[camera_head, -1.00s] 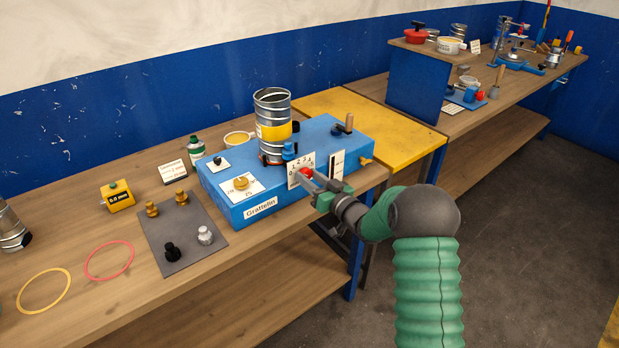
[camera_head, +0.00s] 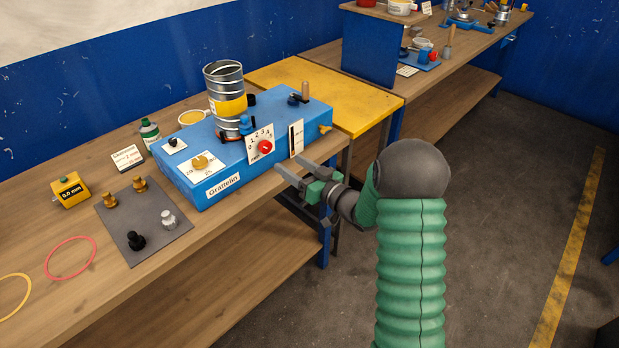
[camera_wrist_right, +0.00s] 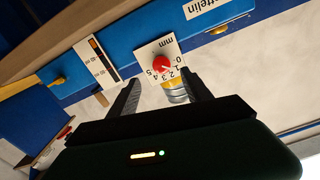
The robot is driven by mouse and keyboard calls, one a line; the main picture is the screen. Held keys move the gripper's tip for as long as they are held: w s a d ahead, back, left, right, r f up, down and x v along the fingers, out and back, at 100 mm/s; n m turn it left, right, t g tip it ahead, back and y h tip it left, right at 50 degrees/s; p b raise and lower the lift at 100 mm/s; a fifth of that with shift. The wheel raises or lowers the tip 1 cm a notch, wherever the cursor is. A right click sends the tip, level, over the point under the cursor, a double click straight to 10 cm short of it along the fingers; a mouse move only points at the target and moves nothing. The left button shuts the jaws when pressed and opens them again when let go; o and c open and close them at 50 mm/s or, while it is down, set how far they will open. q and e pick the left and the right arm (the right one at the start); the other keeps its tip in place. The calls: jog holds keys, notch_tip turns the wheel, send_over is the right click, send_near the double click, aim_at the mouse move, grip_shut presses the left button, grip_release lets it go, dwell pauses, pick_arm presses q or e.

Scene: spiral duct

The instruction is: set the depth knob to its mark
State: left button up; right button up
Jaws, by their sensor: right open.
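The red depth knob (camera_head: 265,147) sits on a white dial plate (camera_head: 256,137) on the front of the blue machine (camera_head: 190,165). The plate carries numbers up to 5, and "mm" is legible in the right wrist view. The knob also shows in the right wrist view (camera_wrist_right: 161,63), upside down; its exact pointer setting is too small to tell. My right gripper (camera_head: 290,170) is open and empty, in front of and below the knob, apart from it. Its two dark fingers (camera_wrist_right: 160,88) spread to either side below the knob in the wrist view. My left gripper is out of view.
A metal duct piece (camera_head: 226,95) stands on the machine. A grey mat (camera_head: 140,222) with several small knobs lies left. Free floor is at the right.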

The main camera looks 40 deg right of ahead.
jog(key=s, duration=0.7)
jog(key=shift+s+d, duration=0.15)
jog(key=shift+d, duration=0.2)
jog(key=shift+f, duration=0.1)
jog(key=w+a+f+g+h+p, duration=0.2)
jog(key=a+f+g+h, duration=0.15)
jog(key=a+g, duration=0.3)
jog(key=s+a+f+g+y, duration=0.1)
jog(key=s+a+g, duration=0.3)
jog(key=s+a, duration=0.4)
jog(key=s+a+f+n+g+y+p, duration=0.1)
jog(key=s+a+f+g, duration=0.3)
jog(key=s+a, duration=0.4)
jog(key=shift+s+a+g, duration=0.25)
jog(key=shift+s+g, duration=0.2)
jog(key=shift+s, duration=0.1)
